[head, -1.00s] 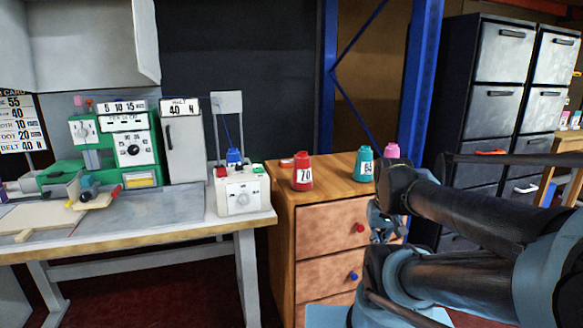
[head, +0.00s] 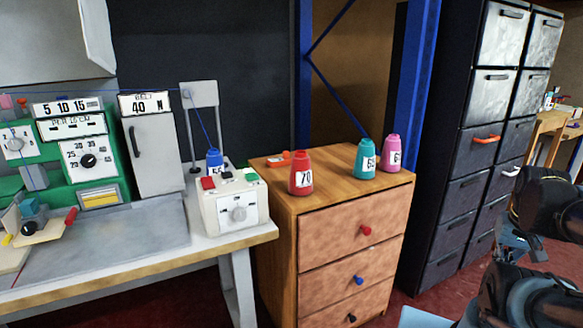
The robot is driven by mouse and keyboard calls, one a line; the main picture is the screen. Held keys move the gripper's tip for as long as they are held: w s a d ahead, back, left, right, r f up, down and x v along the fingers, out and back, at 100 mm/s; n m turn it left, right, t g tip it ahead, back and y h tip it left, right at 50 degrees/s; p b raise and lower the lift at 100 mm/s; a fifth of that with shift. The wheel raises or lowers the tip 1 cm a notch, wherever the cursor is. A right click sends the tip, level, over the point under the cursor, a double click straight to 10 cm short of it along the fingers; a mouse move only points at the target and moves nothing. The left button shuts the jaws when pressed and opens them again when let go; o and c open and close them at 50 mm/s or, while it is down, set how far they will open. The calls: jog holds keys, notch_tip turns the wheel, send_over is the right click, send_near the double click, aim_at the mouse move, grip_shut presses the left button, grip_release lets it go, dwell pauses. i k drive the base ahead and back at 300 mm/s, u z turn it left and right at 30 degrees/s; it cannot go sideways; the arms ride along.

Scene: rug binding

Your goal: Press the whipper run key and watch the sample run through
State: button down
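A white control box (head: 238,208) stands at the right end of the grey-topped workbench (head: 130,238). It has a red key (head: 208,183) on its top left, a green key (head: 252,177) on its top right and a round dial on its front. A green machine (head: 75,150) with dials stands at the left of the bench. A blue spool (head: 215,161) stands behind the box, with a blue thread running up to a grey post. My gripper (head: 514,243) seems to be the grey linkage at the far right, well away from the box. Its fingers cannot be made out.
A wooden drawer cabinet (head: 345,238) stands right of the bench. It carries a red spool (head: 300,178), a teal spool (head: 365,160) and a pink spool (head: 391,155). Dark filing cabinets (head: 470,150) stand behind, at the right. Red floor shows between them and my arm.

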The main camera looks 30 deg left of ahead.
aim_at(253, 176)
jog(key=z, duration=1.05)
jog(key=i, duration=1.4)
jog(key=u, duration=3)
